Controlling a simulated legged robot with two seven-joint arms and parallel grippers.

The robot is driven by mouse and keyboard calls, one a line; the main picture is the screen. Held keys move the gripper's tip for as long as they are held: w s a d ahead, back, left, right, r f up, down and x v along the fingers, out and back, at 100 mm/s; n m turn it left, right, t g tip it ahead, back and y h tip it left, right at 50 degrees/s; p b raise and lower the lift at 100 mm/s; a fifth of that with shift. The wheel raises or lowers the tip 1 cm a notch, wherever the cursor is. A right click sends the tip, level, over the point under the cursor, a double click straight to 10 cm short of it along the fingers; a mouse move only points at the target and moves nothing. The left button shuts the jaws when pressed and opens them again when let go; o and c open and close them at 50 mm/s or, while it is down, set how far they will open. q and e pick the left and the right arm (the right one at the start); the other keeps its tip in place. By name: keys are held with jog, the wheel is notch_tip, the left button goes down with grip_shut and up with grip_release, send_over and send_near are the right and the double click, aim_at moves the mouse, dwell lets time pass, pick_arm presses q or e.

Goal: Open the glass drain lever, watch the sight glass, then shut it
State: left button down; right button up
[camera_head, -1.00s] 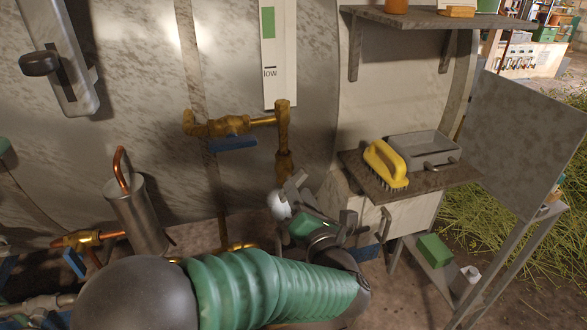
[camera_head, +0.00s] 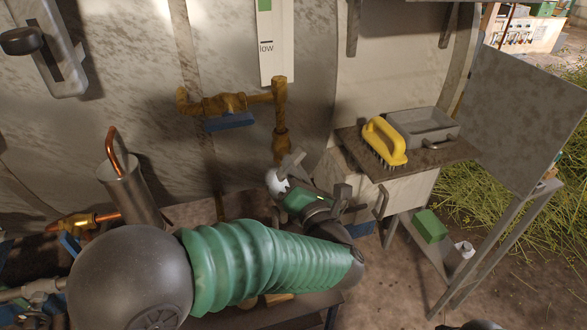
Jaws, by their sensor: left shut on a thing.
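The sight glass (camera_head: 274,60) is a pale upright strip marked "low", with a green band near the top edge of the head view. Below it, a brass valve (camera_head: 225,104) on a short pipe carries a blue lever (camera_head: 230,122), which lies roughly level along the pipe. I cannot tell whether this is the glass drain lever. My left gripper (camera_head: 283,187) is below the down-turned brass pipe, away from this blue lever. It is shut on a pale, shiny round thing (camera_head: 275,181), largely hidden by the fingers. My right gripper is out of view.
A shelf (camera_head: 438,158) at the right holds a yellow brush (camera_head: 385,143) and a grey tray (camera_head: 425,126). A metal cylinder (camera_head: 129,193) with a copper pipe stands at the left. Another brass valve (camera_head: 82,222) is lower left. A grey panel (camera_head: 525,115) stands far right.

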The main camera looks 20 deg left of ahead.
pick_arm(q)
jog(key=shift+a+f+m, duration=0.1)
jog(key=shift+f+m, duration=0.15)
jog(key=shift+m, duration=0.15)
jog(key=m+p, duration=0.2)
jog(key=m, duration=0.7)
jog(key=shift+f, duration=0.1)
jog(key=shift+m+p, duration=0.3)
jog(key=shift+m, duration=0.1)
jog(key=c, duration=1.7)
grip_release()
jog(key=shift+o, duration=1.2)
jog(key=shift+w+a, duration=0.1)
